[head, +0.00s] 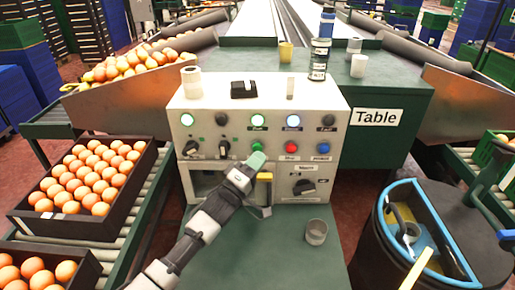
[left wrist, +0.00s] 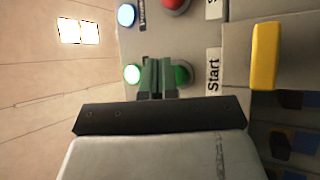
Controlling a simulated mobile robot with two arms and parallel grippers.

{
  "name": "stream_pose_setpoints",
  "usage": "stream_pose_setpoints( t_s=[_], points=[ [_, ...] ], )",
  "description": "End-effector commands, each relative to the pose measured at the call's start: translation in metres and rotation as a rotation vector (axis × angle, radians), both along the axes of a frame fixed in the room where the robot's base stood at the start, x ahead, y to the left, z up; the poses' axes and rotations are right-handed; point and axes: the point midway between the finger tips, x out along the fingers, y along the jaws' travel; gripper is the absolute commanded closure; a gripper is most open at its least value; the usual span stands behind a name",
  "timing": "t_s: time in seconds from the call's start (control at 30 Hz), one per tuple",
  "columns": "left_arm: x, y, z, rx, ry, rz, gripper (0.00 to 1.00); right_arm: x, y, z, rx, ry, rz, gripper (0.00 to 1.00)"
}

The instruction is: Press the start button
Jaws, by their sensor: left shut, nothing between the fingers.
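A pale control box (head: 222,95) stands on the green table. Its green start button (head: 255,146) is on the front, left of a red button (head: 290,147) and a blue one (head: 323,148). My left gripper (head: 258,160) is shut and empty, its green fingertips just below the start button in the head view. In the left wrist view the fingers (left wrist: 157,78) lie right beside the green button (left wrist: 182,75) and partly cover it, near the "Start" label (left wrist: 213,75). I cannot tell whether they touch it. My right gripper is not in view.
A lit green lamp (head: 257,120) is above the button. A yellow handle (head: 265,190) is just below it. A tape roll (head: 191,82) and a dark jar (head: 319,60) stand on top. Orange crates are at left.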

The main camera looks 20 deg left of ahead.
Motion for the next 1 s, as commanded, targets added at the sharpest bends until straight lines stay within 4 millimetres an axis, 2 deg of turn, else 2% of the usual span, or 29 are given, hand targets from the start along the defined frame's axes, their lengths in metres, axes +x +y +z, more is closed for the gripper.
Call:
stream_pose_setpoints(
  t_s=[0.3,0.53,1.0],
  points=[
    [-0.003,-0.001,0.000,0.000,-0.001,0.000,1.00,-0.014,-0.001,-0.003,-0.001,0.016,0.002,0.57],
    [-0.005,-0.002,0.001,0.000,0.000,0.000,1.00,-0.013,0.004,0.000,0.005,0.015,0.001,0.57],
    [-0.046,-0.013,0.002,-0.002,0.001,-0.001,1.00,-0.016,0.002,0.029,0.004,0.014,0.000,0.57]
  ],
)
